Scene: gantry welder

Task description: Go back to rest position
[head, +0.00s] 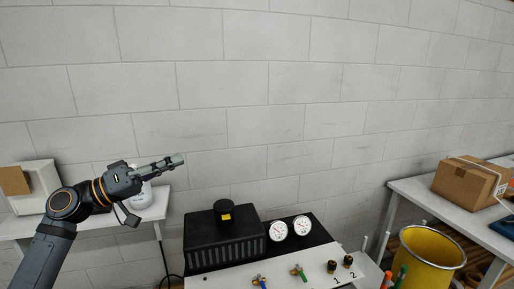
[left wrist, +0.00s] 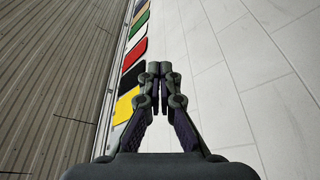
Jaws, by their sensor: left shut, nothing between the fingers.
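My left gripper (head: 174,161) reaches in from the left in the head view, raised in front of the block wall and above the left table. It is shut and empty, and its fingers point to the right. In the left wrist view the two fingers (left wrist: 160,80) meet at their tips with nothing between them. My right gripper is in neither view.
A black machine (head: 225,245) with two gauges, valves and numbered knobs stands low in the middle. A white table (head: 155,208) is at left. A yellow bin (head: 430,248) and a table with a cardboard box (head: 468,182) are at right. Coloured panels (left wrist: 130,78) line a wall.

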